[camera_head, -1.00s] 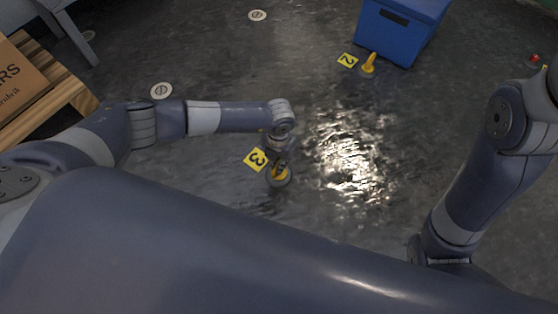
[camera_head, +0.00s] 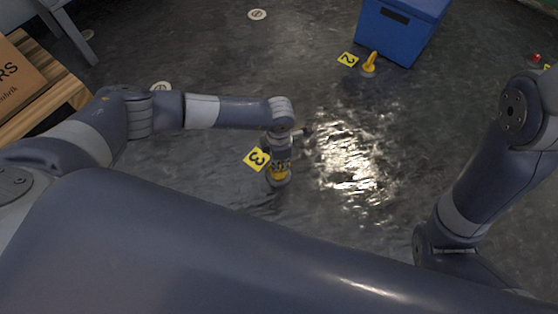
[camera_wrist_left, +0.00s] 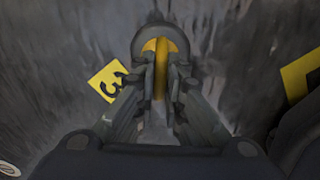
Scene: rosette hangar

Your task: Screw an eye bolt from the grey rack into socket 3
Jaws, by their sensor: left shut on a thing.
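A yellow eye bolt (camera_wrist_left: 161,66) stands at socket 3 (camera_wrist_left: 147,35), a round grey fitting in the floor. The yellow label "3" (camera_head: 257,159) lies just left of it, and also shows in the left wrist view (camera_wrist_left: 108,81). My left gripper (camera_head: 279,168) points down over the socket and is shut on the eye bolt, one finger on each side of its yellow part. The bolt's lower end and thread are hidden, so I cannot tell how deep it sits. My right gripper is out of view; only its arm shows at the right.
Another yellow eye bolt (camera_head: 369,64) stands by label "2" (camera_head: 348,60), beside a blue box (camera_head: 400,35). A cardboard box (camera_head: 20,75) lies on a wooden pallet (camera_head: 62,92) at left. Round floor discs (camera_head: 257,14) show farther off. Floor around socket 3 is clear.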

